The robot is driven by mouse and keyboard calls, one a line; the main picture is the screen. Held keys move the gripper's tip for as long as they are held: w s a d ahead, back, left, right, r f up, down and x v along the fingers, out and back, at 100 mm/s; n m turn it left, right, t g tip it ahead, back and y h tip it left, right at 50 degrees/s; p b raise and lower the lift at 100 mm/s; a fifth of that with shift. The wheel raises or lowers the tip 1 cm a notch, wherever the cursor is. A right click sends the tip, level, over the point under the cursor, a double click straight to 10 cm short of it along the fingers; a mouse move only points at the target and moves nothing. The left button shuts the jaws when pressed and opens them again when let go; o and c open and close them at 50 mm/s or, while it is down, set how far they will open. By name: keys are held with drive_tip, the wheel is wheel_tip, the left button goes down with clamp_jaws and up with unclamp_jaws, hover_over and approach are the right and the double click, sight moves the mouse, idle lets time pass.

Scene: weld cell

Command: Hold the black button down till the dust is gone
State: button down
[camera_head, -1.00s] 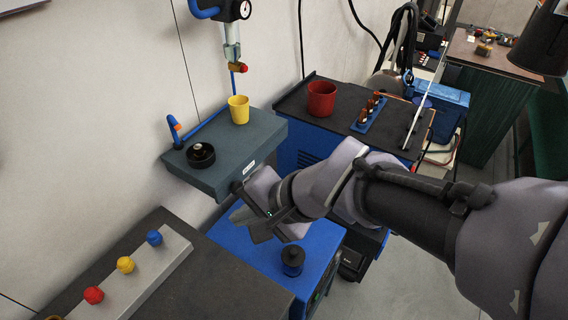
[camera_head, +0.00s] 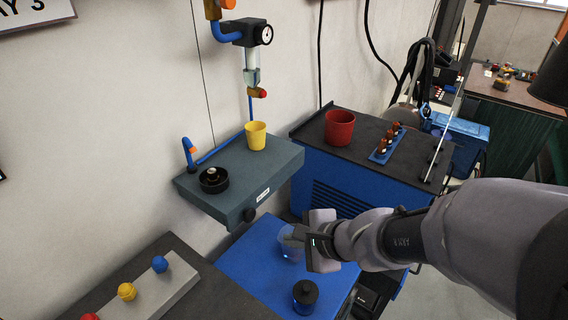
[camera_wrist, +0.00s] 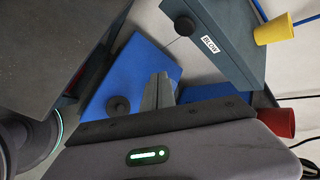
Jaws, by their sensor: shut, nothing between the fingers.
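The black button (camera_head: 249,214) sticks out of the front face of the grey shelf (camera_head: 262,178), beside a white label. In the wrist view the button (camera_wrist: 184,25) is clear of my fingers and the label reads BLOW. My gripper (camera_head: 291,238) is shut and empty, apart from the button, to its right and lower in the head view. Its closed fingers also show in the wrist view (camera_wrist: 159,92). A black round part (camera_head: 213,180) and a yellow cup (camera_head: 256,136) stand on the shelf. I cannot make out dust on anything.
A blue cabinet top (camera_head: 250,262) with a black knob-topped piece (camera_head: 306,293) lies below the shelf. A red cup (camera_head: 339,127) stands on the dark bench at right. A strip with coloured knobs (camera_head: 158,288) is at lower left. A gauge (camera_head: 266,35) hangs above.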

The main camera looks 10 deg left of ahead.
drive_tip(key=w+a, duration=0.3)
drive_tip(key=a, duration=0.4)
idle(2.0)
drive_tip(key=shift+w+a, duration=0.1)
drive_tip(key=shift+a, duration=0.3)
drive_tip(key=shift+w+a, duration=0.2)
drive_tip(key=shift+a, duration=0.3)
idle(2.1)
drive_tip(key=shift+d, duration=0.15)
idle(0.5)
drive_tip(key=shift+s+d, duration=0.35)
drive_tip(key=shift+d, duration=0.4)
drive_tip(key=shift+s+d+b, duration=0.25)
drive_tip(key=shift+s+d, duration=0.1)
drive_tip(key=shift+d, duration=0.4)
drive_tip(key=shift+s+d+b, duration=0.25)
drive_tip(key=shift+s+d, duration=0.05)
drive_tip(key=shift+d, duration=0.5)
drive_tip(key=shift+s+d+b, duration=0.25)
drive_tip(key=shift+s+d, duration=0.1)
drive_tip(key=shift+d, duration=0.4)
